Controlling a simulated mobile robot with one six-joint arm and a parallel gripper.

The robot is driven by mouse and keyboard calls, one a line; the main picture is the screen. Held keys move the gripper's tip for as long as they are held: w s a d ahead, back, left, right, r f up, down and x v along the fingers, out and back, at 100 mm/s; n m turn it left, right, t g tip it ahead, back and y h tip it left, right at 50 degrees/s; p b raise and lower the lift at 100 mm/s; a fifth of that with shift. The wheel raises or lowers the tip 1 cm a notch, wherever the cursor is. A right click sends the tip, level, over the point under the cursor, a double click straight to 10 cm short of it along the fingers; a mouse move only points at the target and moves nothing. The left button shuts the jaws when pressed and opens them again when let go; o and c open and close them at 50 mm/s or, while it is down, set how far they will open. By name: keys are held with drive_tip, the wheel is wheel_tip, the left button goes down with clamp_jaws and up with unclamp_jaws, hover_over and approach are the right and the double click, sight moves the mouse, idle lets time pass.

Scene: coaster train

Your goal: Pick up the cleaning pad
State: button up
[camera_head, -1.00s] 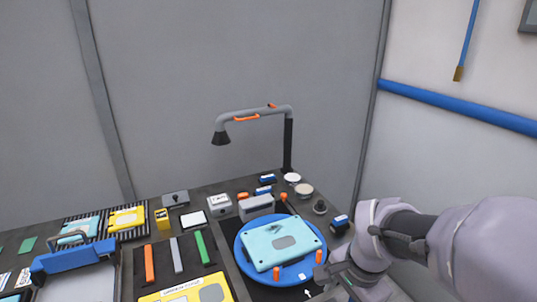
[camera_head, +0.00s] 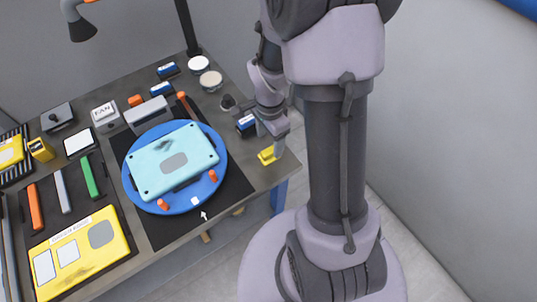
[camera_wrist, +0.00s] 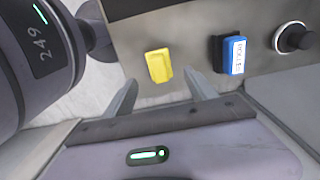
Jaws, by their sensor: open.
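A small yellow block, which looks like the cleaning pad (camera_head: 267,156), lies at the right edge of the dark table. In the wrist view the yellow pad (camera_wrist: 159,65) sits on the table top near its edge, just ahead of and between my fingers. My gripper (camera_head: 277,150) is above the table edge beside the pad. In the wrist view my gripper (camera_wrist: 161,80) is open, with one finger on each side and nothing held. I cannot tell its exact height over the pad.
A blue-labelled block (camera_wrist: 230,54) and a black knob (camera_wrist: 293,38) stand right of the pad in the wrist view. A blue round turntable (camera_head: 215,180) holds a light-blue panel (camera_head: 150,170). The table edge is close to the pad, with open floor beyond.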

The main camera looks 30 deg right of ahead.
sight(269, 151)
wheel_tip(269, 151, down, 6)
drive_tip(key=shift+a+f+b, duration=0.1)
drive_tip(key=shift+f+b, duration=0.05)
drive_tip(key=shift+b, duration=0.9)
clamp_jaws()
drive_tip(key=shift+r, duration=0.2)
drive_tip(key=shift+r, duration=0.3)
drive_tip(key=r+p, duration=0.1)
drive_tip(key=r, duration=0.2)
drive_tip(key=shift+s+a+p, duration=0.15)
drive_tip(key=shift+a+p, duration=0.05)
drive_tip(key=shift+p, duration=0.15)
drive_tip(key=s+a, duration=0.3)
drive_tip(key=a, duration=0.1)
drive_tip(key=s+a, duration=0.2)
drive_tip(key=a, duration=0.1)
drive_tip(key=shift+s+r, duration=0.35)
drive_tip(key=s+a+b, duration=0.4)
drive_tip(key=a+b, duration=0.1)
drive_tip(key=b, duration=0.4)
drive_tip(key=shift+r, duration=0.3)
